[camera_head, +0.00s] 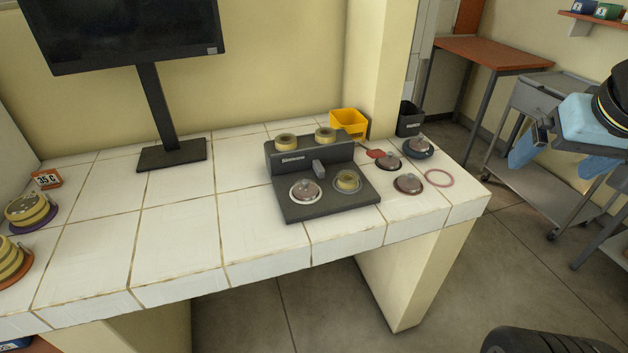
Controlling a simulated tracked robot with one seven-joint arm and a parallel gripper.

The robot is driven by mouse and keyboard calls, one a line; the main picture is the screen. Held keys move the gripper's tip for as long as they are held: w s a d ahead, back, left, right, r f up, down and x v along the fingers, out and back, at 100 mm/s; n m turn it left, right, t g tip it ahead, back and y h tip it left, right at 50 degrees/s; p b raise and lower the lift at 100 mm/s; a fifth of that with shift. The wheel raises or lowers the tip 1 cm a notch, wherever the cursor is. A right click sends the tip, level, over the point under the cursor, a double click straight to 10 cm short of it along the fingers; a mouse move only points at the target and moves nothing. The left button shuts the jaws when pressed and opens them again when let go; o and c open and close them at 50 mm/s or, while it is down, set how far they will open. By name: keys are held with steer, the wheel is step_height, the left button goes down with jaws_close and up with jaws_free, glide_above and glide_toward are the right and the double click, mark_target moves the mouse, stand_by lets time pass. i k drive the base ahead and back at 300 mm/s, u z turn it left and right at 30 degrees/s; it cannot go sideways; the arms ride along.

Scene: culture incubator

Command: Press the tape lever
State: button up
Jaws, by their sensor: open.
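A dark grey tape device (310,205) stands on the white tiled bench, with a raised back block carrying a white label. A small grey lever (319,168) sticks up at the middle of its front, between two round places. The left place holds a lidded round dish (305,189). Two more yellow tape rolls (286,142) sit on top of the back block. My gripper (563,165), light blue, is open and empty at the far right, well away from the device and beyond the bench's right end.
Several lidded dishes (408,184) and a pink ring (439,178) lie right of the device. A yellow bin (349,122) and a black bin (410,120) stand behind. A monitor (165,115) stands at the back left. Stacked yellow-rimmed dishes (30,209) are far left. The bench's left middle is clear.

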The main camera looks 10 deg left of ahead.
mark_target(375, 154)
steer(key=u, duration=1.4)
steer(key=i, duration=0.6)
steer(key=z, duration=1.45)
